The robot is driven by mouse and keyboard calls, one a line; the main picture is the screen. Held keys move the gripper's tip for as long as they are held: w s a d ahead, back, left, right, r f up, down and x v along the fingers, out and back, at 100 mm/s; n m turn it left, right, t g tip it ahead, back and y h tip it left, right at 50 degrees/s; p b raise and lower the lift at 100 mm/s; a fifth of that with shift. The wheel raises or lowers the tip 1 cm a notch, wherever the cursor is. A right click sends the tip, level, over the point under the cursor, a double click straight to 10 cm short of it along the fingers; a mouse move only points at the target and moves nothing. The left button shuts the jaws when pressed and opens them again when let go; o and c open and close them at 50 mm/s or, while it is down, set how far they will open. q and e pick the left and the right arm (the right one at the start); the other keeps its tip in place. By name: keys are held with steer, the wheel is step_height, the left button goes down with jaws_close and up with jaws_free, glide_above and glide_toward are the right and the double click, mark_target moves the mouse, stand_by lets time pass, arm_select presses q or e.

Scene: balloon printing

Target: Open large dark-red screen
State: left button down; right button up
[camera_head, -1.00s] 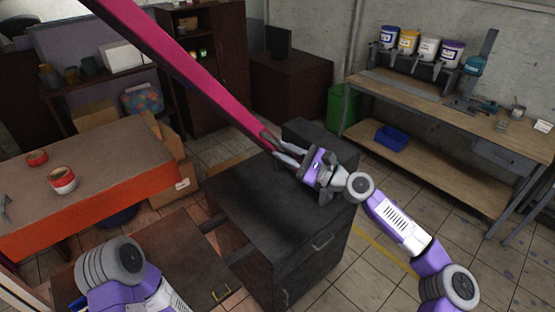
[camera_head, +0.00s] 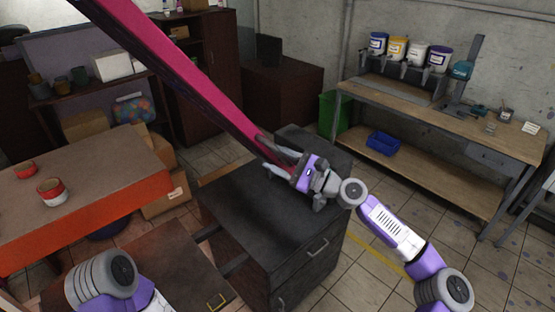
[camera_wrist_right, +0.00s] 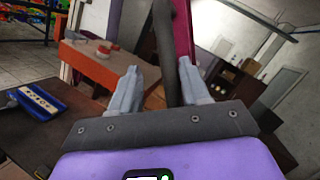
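The large dark-red screen (camera_head: 196,88) shows as a long raised frame seen edge-on, slanting from the top left down to the middle of the head view. It also shows in the right wrist view (camera_wrist_right: 184,30). My right gripper (camera_head: 282,162) is at its lower end, above the black cabinet. In the wrist view my right gripper (camera_wrist_right: 160,85) has its fingers apart, with a dark bar (camera_wrist_right: 166,50) between them and a gap on each side. My left arm shows at the lower left; its gripper is out of view.
The black drawer cabinet (camera_head: 258,222) stands under my right gripper. An orange-edged table (camera_head: 100,180) with red-and-white cans is at the left. A workbench (camera_head: 450,115) with several paint buckets stands at the back right. Tiled floor is open at the right.

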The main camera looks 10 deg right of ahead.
steer(key=b+v, duration=0.2)
steer(key=v, duration=0.5)
steer(key=shift+s+d, duration=0.15)
steer(key=shift+d, duration=0.05)
